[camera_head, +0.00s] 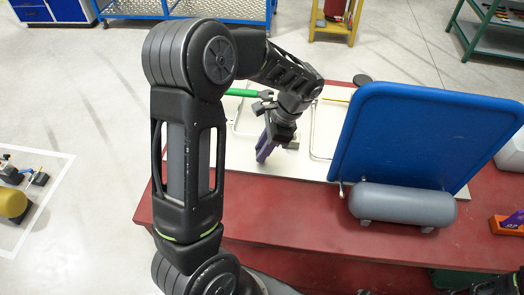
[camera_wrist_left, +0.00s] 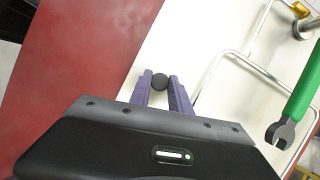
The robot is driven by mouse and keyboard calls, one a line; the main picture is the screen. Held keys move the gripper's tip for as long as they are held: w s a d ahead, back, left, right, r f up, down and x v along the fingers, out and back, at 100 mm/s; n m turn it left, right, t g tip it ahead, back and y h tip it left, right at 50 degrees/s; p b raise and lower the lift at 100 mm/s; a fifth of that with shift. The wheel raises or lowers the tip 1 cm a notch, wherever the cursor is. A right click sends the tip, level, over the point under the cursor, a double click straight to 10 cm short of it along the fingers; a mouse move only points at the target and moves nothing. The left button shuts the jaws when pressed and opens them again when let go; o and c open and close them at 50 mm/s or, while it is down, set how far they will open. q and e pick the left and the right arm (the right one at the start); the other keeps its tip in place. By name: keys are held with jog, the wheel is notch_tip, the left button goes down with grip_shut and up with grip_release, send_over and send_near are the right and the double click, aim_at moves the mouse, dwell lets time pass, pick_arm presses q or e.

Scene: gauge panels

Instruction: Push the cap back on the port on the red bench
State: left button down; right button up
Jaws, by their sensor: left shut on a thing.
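My left gripper (camera_head: 264,152) has purple fingers and reaches down over the white panel (camera_head: 238,165) on the red bench (camera_head: 290,230). In the left wrist view the left gripper (camera_wrist_left: 160,80) is shut on a small round dark cap (camera_wrist_left: 160,81), held between its fingertips. The cap is hidden in the head view.
A tilted blue board (camera_head: 415,135) and a grey cylinder (camera_head: 403,205) stand right of the panel. A green-handled wrench (camera_wrist_left: 297,100) and bent metal rods (camera_wrist_left: 240,58) are near the gripper.

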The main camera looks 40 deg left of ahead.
pick_arm(q)
notch_tip(320, 180, up, 8)
jog(key=shift+r, duration=0.75)
